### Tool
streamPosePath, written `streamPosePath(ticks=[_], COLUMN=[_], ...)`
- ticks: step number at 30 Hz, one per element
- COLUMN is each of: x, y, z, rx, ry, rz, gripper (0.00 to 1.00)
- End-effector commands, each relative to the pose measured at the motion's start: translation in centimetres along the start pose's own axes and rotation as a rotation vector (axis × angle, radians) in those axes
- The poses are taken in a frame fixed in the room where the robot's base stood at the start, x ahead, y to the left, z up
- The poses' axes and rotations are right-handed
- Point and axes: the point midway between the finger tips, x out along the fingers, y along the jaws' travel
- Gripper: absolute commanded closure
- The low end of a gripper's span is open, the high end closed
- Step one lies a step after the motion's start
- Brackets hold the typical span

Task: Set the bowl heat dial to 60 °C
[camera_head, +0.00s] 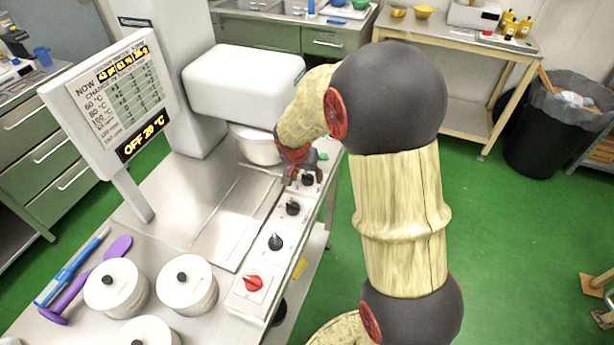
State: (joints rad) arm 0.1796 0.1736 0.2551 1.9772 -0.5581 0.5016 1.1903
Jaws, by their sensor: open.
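A row of dials runs along the right edge of the steel table: a far black dial (308,179), a middle black dial (292,207), a nearer black dial (275,242) and a red dial (253,282). Their labels are too small to read, so I cannot tell which is the bowl heat dial. My gripper (300,176) is open, pointing down at the far black dial; I cannot tell whether it touches it. The display board (112,100) reads "OFF 20 °C" at the bottom. The metal bowl (256,146) sits under the white mixer head (243,80), partly hidden.
Lidded white pots (187,287) stand at the table's front, with a purple spoon (90,276) and a blue tool (72,267) at left. A green button (323,156) lies beyond the far dial. The middle of the steel table (190,205) is clear. A black bin (550,130) stands at right.

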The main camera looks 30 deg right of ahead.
Motion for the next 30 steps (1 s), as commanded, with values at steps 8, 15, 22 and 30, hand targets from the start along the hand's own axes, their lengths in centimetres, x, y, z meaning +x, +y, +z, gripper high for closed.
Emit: streamPosePath(ticks=[8, 15, 22, 30], x=[0.05, 0.05, 0.05, 0.05], y=[0.00, 0.01, 0.01, 0.00], z=[-0.03, -0.01, -0.01, -0.01], rx=[0.000, 0.000, 0.000, 0.000], ry=[0.000, 0.000, 0.000, 0.000], rz=[0.000, 0.000, 0.000, 0.000], gripper=[0.53, 0.67, 0.80, 0.95])
